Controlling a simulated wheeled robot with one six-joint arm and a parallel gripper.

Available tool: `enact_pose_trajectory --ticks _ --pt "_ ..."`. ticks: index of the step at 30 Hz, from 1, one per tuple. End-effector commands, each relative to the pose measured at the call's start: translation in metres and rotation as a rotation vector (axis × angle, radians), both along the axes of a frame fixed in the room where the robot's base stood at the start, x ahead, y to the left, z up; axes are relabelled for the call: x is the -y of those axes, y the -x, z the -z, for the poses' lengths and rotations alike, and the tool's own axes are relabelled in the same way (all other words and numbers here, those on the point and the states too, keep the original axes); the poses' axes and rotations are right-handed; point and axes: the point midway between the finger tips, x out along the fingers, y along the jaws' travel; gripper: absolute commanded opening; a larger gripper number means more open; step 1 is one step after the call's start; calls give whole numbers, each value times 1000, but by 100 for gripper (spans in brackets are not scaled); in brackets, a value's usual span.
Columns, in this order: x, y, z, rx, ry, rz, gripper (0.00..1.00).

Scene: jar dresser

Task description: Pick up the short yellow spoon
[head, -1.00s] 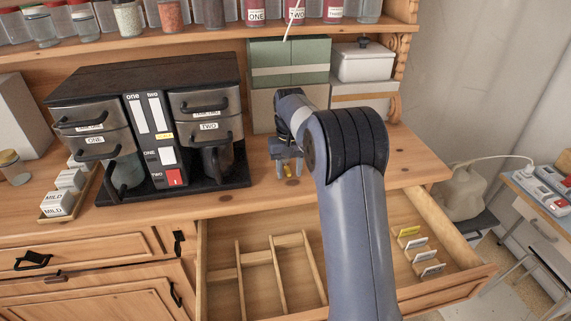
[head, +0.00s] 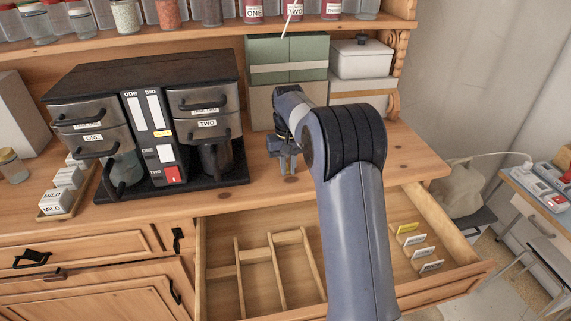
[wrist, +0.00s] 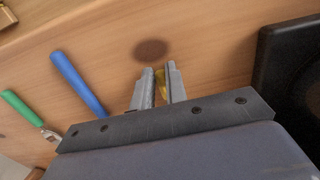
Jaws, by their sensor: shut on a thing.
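My gripper (wrist: 162,75) is shut on the short yellow spoon (wrist: 160,82) in the wrist view. Only a small yellow part of the spoon shows between the fingers; the rest is hidden. In the head view my gripper (head: 287,172) points down over the wooden counter, right of the coffee machine. The spoon cannot be made out there. How high it is above the counter is hard to tell.
In the wrist view a blue handle (wrist: 78,84) and a green-handled utensil (wrist: 22,108) lie on the counter to the left. The coffee machine (head: 155,130) stands left, green and white boxes (head: 289,61) behind. An open drawer (head: 222,285) is below.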

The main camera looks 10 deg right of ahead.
Motion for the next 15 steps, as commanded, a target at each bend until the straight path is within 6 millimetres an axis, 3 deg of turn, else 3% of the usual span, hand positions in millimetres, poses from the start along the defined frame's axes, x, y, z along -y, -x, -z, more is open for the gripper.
enact_pose_trajectory --ticks 5,15 --pt "0 -1 -14 5 0 0 0" --pt "0 -1 -80 5 0 0 0"
